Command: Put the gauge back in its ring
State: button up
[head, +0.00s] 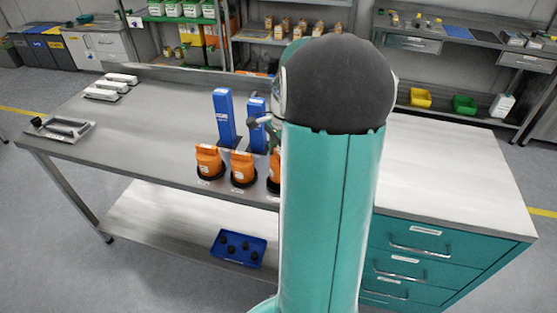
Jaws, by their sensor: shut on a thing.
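My gripper (267,121) shows only in part past the left edge of my own arm, in front of the right blue column. It is shut, with a small dark round piece (253,123), apparently the gauge, at its left end. My arm hides most of the gripper, so the grip itself is unclear. Orange containers stand in dark round holders along the bench's front edge: a left one (209,160), a middle one (243,168) and a right one (273,172) half hidden by my arm. I cannot make out the gauge's ring.
Two blue columns (224,116) stand behind the orange containers on the grey bench (160,112). A tray with a dark tool (62,128) and several white items (105,90) lie at left. A blue crate (238,262) is on the lower shelf. The worktop over teal drawers (450,175) is clear.

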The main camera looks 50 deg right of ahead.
jog(key=shift+f, duration=1.15)
jog(key=shift+f, duration=0.15)
jog(key=o, duration=1.2)
jog(key=shift+c, duration=0.2)
notch_tip(320, 180, up, 12)
jog(key=d, duration=0.1)
jog(key=shift+s, duration=0.25)
jog(key=w+a+r+n+t+h, duration=0.1)
jog(key=a+r+n, duration=0.15)
jog(key=a, duration=0.35)
jog(key=a+r+n, duration=0.2)
jog(key=a+n, duration=0.2)
jog(key=a, duration=0.1)
jog(key=s+a+n+t, duration=0.2)
jog(key=s+a+n, duration=0.2)
jog(key=a+n, duration=0.3)
jog(key=s+a+n+t, duration=0.2)
jog(key=s+a+n, duration=0.3)
jog(key=a, duration=0.9)
jog(key=n, duration=0.3)
jog(key=shift+s+a+f, duration=0.15)
jog(key=shift+a+f, duration=0.15)
jog(key=shift+a, duration=0.05)
